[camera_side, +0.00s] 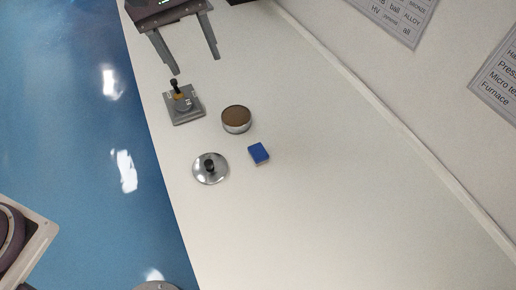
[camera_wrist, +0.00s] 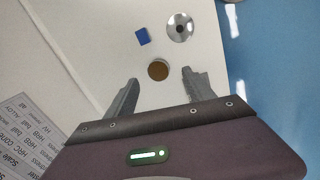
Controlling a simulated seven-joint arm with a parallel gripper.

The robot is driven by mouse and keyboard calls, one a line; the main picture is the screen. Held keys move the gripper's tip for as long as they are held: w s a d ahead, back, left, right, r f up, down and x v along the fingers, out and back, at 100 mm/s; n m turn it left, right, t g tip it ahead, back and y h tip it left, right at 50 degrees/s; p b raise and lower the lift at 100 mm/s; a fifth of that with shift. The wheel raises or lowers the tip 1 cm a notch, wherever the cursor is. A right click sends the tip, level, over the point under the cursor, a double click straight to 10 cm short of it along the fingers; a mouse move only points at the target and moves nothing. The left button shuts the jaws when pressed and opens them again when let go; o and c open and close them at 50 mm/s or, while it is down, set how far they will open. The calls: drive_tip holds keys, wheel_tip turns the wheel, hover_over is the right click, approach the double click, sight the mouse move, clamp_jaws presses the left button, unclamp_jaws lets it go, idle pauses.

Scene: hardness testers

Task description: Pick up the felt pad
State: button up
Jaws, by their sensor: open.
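A small blue square block (camera_side: 258,153), which may be the felt pad, lies flat on the white table. It also shows in the wrist view (camera_wrist: 142,36), above the left finger. A round metal piece with a brown top (camera_side: 236,119) stands near it; its brown top might also be felt, and I cannot tell. In the wrist view this brown top (camera_wrist: 158,70) appears between my fingertips. My gripper (camera_side: 196,66) is open and empty, raised above the table at the upper left of the side view, apart from both. Its two fingers also show in the wrist view (camera_wrist: 160,77).
A grey square plate with a black and orange knob (camera_side: 185,104) lies below my fingers in the side view. A shiny round disc with a dark knob (camera_side: 210,168) lies left of the blue block. The table (camera_side: 340,200) is clear to the right, up to the wall.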

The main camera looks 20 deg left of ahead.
drive_tip(key=w+d+f+n, duration=0.1)
drive_tip(key=w+d+f, duration=0.2)
drive_tip(key=d+f, duration=0.3)
drive_tip(key=g+y, duration=0.1)
drive_tip(key=y, duration=0.1)
hover_over(257, 149)
drive_tip(key=w+a, duration=0.1)
wheel_tip(257, 149, down, 11)
drive_tip(key=shift+n, duration=0.5)
drive_tip(key=f, duration=0.6)
drive_tip(key=s+d+f, duration=0.1)
drive_tip(key=f, duration=0.2)
drive_tip(key=shift+f, duration=0.35)
drive_tip(key=shift+c, duration=0.4)
clamp_jaws()
wheel_tip(257, 149, up, 10)
drive_tip(key=c, duration=0.7)
unclamp_jaws()
drive_tip(key=c, duration=0.5)
